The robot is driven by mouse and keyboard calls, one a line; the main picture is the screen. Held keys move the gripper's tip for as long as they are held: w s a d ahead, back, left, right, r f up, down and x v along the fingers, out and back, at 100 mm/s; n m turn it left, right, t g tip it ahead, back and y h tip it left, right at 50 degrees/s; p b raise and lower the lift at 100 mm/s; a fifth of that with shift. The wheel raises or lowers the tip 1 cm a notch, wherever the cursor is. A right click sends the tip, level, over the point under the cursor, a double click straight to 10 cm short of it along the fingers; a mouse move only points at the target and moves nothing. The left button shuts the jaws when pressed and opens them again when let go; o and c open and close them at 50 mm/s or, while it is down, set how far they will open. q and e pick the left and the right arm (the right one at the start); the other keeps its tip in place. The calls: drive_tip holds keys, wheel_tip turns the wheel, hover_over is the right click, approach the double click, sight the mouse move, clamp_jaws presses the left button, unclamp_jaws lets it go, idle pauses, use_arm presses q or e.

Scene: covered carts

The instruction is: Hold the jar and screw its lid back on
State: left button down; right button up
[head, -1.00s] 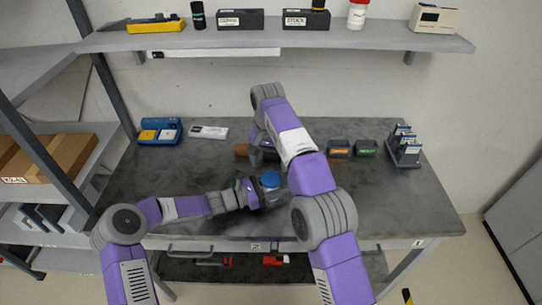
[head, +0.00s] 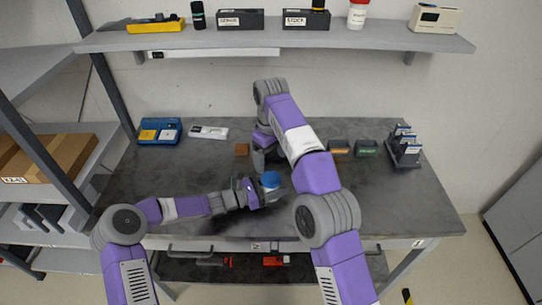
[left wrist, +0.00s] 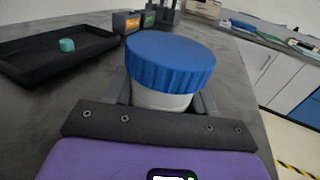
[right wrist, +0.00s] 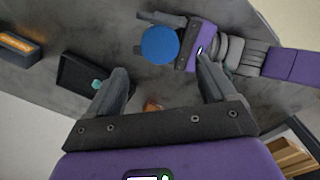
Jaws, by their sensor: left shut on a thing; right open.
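The white jar (left wrist: 162,98) stands upright in my left gripper (head: 264,194), which is shut around its body. A ribbed blue lid (left wrist: 170,62) sits on top of the jar; I cannot tell how tightly it is screwed. The lid also shows in the head view (head: 270,180) and, from above, in the right wrist view (right wrist: 160,45). My right gripper (right wrist: 162,65) is open and empty, with the lid beyond its fingertips. In the head view its fingers (head: 258,160) are partly hidden, close behind the lid.
A black tray (left wrist: 30,62) holding a small teal piece (left wrist: 67,45) lies on the table. The table's front left is clear.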

sight(271, 177)
drive_tip(key=shift+f, duration=0.1)
drive_tip(key=shift+f, duration=3.9)
drive_tip(key=c, duration=1.1)
drive_tip(key=o, duration=1.2)
drive_tip(key=shift+o, duration=0.2)
drive_tip(key=shift+r, duration=0.1)
drive_tip(key=shift+r, duration=3.65)
